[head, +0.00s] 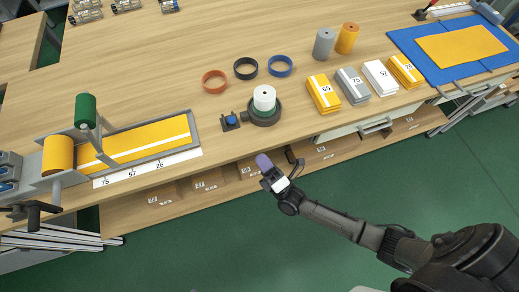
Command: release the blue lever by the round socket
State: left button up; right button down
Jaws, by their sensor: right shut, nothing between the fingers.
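The round socket (265,117) is a dark ring near the front edge of the wooden table, with a white roll (264,97) standing in it. The blue lever (231,119) is a small blue piece on a dark block just left of the socket. Its exact position is too small to tell. My right gripper (264,163) is shut and empty, in front of the table edge, below and apart from the lever and socket. A rounded lavender part shows at its tip. My left gripper is not in view.
Orange (215,81), black (246,68) and blue (280,66) rings lie behind the socket. Numbered folded stacks (352,85) lie to the right. A tray with yellow felt (140,143) and a green roller (86,111) stands left. Shelves with labelled boxes (205,183) are below.

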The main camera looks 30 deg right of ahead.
aim_at(230, 119)
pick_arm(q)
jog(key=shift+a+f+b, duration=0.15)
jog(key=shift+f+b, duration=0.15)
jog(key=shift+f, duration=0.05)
pick_arm(e)
jog(key=x, duration=1.2)
jog(key=shift+a, duration=0.1)
